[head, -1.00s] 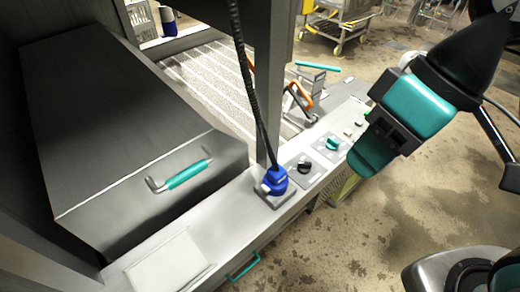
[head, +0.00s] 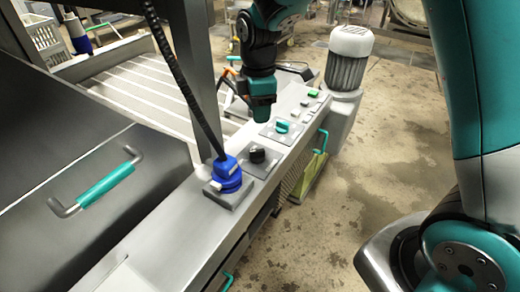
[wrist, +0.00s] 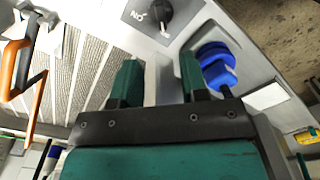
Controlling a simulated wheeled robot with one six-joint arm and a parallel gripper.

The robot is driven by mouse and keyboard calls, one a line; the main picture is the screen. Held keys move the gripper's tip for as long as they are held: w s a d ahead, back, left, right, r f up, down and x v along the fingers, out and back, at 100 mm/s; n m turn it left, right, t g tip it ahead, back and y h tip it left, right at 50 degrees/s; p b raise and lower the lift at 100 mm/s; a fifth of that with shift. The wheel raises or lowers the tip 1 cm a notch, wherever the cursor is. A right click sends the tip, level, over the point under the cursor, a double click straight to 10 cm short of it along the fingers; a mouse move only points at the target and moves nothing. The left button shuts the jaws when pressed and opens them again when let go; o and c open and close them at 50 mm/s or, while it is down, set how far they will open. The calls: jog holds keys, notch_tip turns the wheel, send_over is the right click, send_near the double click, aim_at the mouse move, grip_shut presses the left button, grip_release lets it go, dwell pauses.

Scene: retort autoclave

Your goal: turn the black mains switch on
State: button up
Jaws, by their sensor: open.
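The black mains switch (head: 258,156) is a round knob on a grey plate on the machine's front ledge, between a blue plug and a teal knob. It also shows at the top of the wrist view (wrist: 158,12), with white letters beside it and a pale pointer mark. My gripper (head: 262,113) points down over the ledge, near the teal knob and apart from the black switch in the picture. In the wrist view its two teal fingers (wrist: 161,82) are spread with nothing between them, and the switch lies beyond their tips.
The blue plug (head: 226,174) with a black cable (head: 185,80) stands close beside the switch. The teal knob (head: 282,127) and small buttons (head: 313,94) lie farther along the ledge. A lid with a teal handle (head: 104,184) is at left. A grey motor (head: 348,60) stands behind.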

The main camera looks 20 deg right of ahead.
aim_at(259, 150)
notch_tip(259, 150, down, 13)
jog(key=shift+r, duration=0.2)
grip_shut()
